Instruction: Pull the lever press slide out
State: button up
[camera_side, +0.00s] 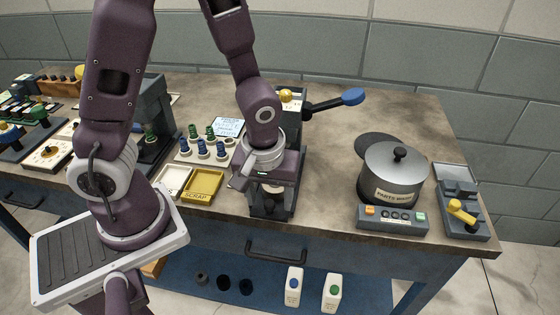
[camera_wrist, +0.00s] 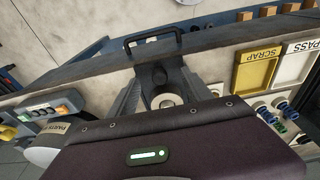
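The lever press stands at the bench front in the side view, with its blue-knobbed lever (camera_side: 352,96) reaching out to the right. Its grey slide (camera_side: 268,207) is low at the front, partly under my gripper (camera_side: 270,184). In the wrist view the slide (camera_wrist: 130,98) shows a dark knob (camera_wrist: 158,76) toward the bench edge and a round pale piece (camera_wrist: 168,101) behind it. My gripper is over the slide area, close to the press. Its purple hand covers the lower wrist view and hides the fingertips, so I cannot tell whether they touch anything.
Yellow SCRAP tray (camera_side: 201,186) and white PASS tray (camera_side: 172,181) lie left of the press, with blue and green plugs (camera_side: 203,147) behind. A parts washer (camera_side: 396,171) stands to the right. A drawer handle (camera_side: 276,250) is below the bench edge.

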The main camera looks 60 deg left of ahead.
jog(key=shift+o, duration=0.8)
notch_tip(320, 180, up, 6)
jog(key=shift+f, duration=0.1)
jog(key=shift+r, duration=0.6)
jog(key=shift+r, duration=0.4)
jog(key=s+a+r+m+t+h, duration=0.1)
jog(key=s+r+m+t, duration=0.3)
jog(key=s+r+m, duration=0.5)
notch_tip(320, 180, up, 4)
jog(key=shift+s+a+f, duration=0.2)
jog(key=shift+s+a, duration=0.15)
jog(key=shift+a, duration=0.05)
dwell(0.7)
